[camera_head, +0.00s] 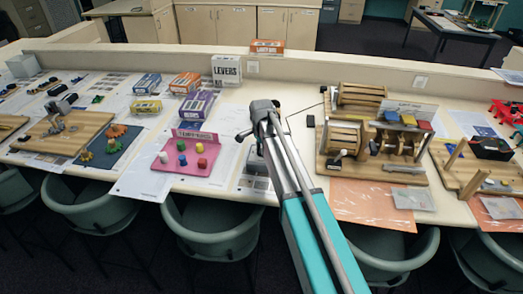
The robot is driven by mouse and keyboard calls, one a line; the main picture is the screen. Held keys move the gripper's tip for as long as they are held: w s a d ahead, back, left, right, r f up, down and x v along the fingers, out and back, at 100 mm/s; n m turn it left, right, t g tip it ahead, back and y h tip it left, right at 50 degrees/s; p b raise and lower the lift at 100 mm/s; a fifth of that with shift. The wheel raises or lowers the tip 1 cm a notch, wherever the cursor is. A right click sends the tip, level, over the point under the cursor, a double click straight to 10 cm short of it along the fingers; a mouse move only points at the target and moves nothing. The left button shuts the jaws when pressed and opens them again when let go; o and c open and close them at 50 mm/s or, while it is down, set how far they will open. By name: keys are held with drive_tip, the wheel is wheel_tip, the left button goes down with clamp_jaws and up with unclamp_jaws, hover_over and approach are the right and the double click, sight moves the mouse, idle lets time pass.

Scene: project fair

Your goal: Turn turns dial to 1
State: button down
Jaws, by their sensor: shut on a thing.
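My arm reaches up from the bottom edge to the middle of the table. Its dark end joint (262,108) is over the table between the pink board and the wooden coil apparatus. My gripper (259,149) is small and dark, mostly hidden beside and behind the arm. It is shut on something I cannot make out. I cannot pick out the turns dial or read its setting; it may be hidden by the arm. The wooden apparatus (375,172), with spools and cranks, stands to the right of my arm. A thin dark wire runs from near the arm toward it.
A pink board (184,168) with several coloured knobs lies left of my arm. Small boxes, including a white LEVERS box (226,70), stand behind it. An orange sheet (372,205) lies at the front right. Green chairs (212,225) line the front edge.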

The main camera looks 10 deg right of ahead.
drive_tip(key=n, duration=1.7)
drive_tip(key=shift+n, duration=0.4)
drive_tip(key=n, duration=0.5)
drive_tip(key=shift+n, duration=0.3)
drive_tip(key=shift+c, duration=1.3)
unclamp_jaws()
drive_tip(key=shift+m, duration=0.4)
